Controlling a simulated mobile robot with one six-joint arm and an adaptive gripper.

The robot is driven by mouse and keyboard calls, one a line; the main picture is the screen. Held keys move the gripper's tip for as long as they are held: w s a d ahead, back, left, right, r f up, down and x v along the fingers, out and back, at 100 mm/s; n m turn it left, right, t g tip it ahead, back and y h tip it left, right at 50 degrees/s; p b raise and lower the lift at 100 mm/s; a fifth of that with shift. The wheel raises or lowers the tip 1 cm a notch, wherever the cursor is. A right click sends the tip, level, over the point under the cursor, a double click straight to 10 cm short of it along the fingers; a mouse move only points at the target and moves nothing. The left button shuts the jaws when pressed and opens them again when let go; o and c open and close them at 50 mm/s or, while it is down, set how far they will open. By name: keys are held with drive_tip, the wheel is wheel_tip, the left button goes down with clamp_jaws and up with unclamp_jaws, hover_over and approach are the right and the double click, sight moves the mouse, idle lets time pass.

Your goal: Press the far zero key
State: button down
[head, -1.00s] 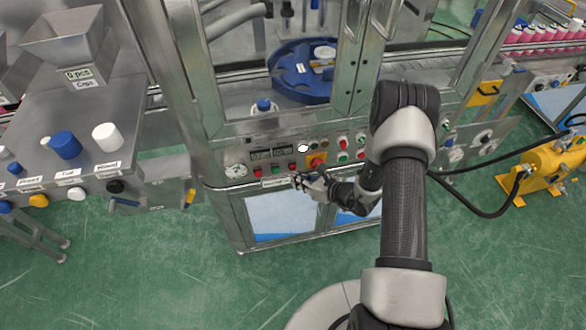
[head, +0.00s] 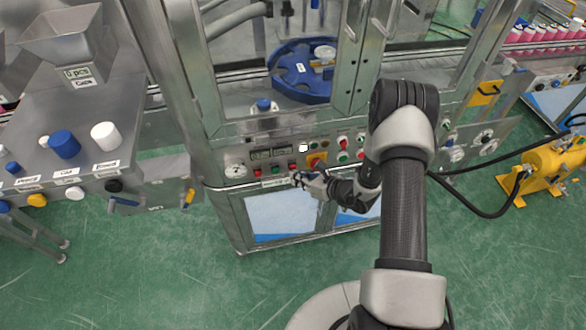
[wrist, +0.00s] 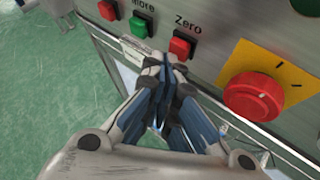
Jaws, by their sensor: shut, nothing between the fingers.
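In the wrist view a red key (wrist: 181,46) sits under the label "Zero" on the grey panel. My gripper (wrist: 168,64) is shut and empty, its tips just below and in front of this key. I cannot tell whether they touch it. In the head view my gripper (head: 296,178) is at the front of the machine's panel, just below the right-hand red key (head: 291,165). The key does not look covered in either view.
A green key (wrist: 139,26) labelled "More" and another red key (wrist: 107,10) sit left of Zero. A large red mushroom button (wrist: 254,96) on a yellow plate is close on the right. Small displays (head: 260,154) and a round gauge (head: 236,170) share the panel. Green floor lies in front.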

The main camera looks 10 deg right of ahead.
drive_tip(key=shift+w, duration=0.4)
idle(0.5)
drive_tip(key=shift+s, duration=0.8)
drive_tip(key=shift+s, duration=2.55)
